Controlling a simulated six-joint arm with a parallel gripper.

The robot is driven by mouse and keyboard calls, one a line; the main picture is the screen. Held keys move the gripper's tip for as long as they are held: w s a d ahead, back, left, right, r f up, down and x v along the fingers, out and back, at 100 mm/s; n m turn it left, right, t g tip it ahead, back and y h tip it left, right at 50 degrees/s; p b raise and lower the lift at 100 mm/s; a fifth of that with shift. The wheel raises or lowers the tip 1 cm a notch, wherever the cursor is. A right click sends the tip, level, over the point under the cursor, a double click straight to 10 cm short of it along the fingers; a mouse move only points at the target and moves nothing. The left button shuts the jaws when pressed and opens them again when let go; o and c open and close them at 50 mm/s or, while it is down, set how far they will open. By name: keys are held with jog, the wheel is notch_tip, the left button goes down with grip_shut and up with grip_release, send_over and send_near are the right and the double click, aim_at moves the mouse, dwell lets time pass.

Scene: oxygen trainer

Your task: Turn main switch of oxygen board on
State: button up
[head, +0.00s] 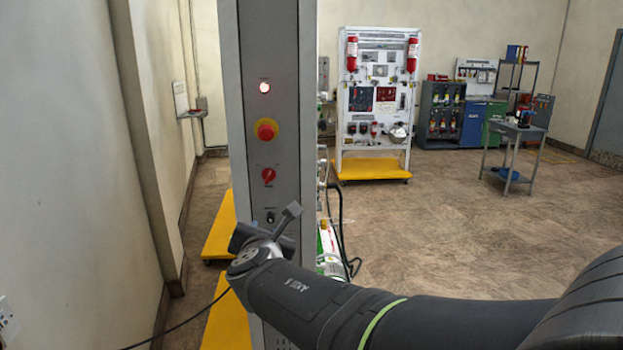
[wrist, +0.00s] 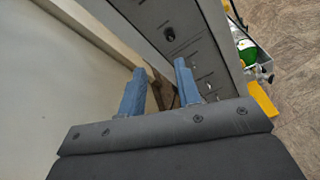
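The oxygen board (head: 242,120) is a tall grey panel in the middle of the head view. On its narrow face are a lit white lamp (head: 264,87), a red and yellow emergency button (head: 266,129), a red rotary switch (head: 268,175) and, below it, a small black switch (head: 270,217). A label shows by the black switch but is too small to read. My gripper (head: 262,236) is in front of the panel's lower part, below the red switch. In the wrist view, its two blue fingers (wrist: 160,68) stand apart with nothing between them; a black switch (wrist: 168,34) lies beyond them.
A wall (head: 85,170) runs close along the left. A yellow base (head: 219,222) and a green-and-white cylinder (head: 328,250) with hoses are by the board. Another trainer stand (head: 378,155) and a small table (head: 516,129) stand farther back.

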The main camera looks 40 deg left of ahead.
aim_at(268, 176)
notch_tip(268, 176, up, 5)
jog(key=s+d+n+t+y, duration=0.1)
jog(key=d+n+t+y, duration=0.1)
jog(key=x, duration=1.7)
jog(key=shift+w+a, duration=0.1)
jog(key=shift+w, duration=0.2)
jog(key=shift+r, duration=0.1)
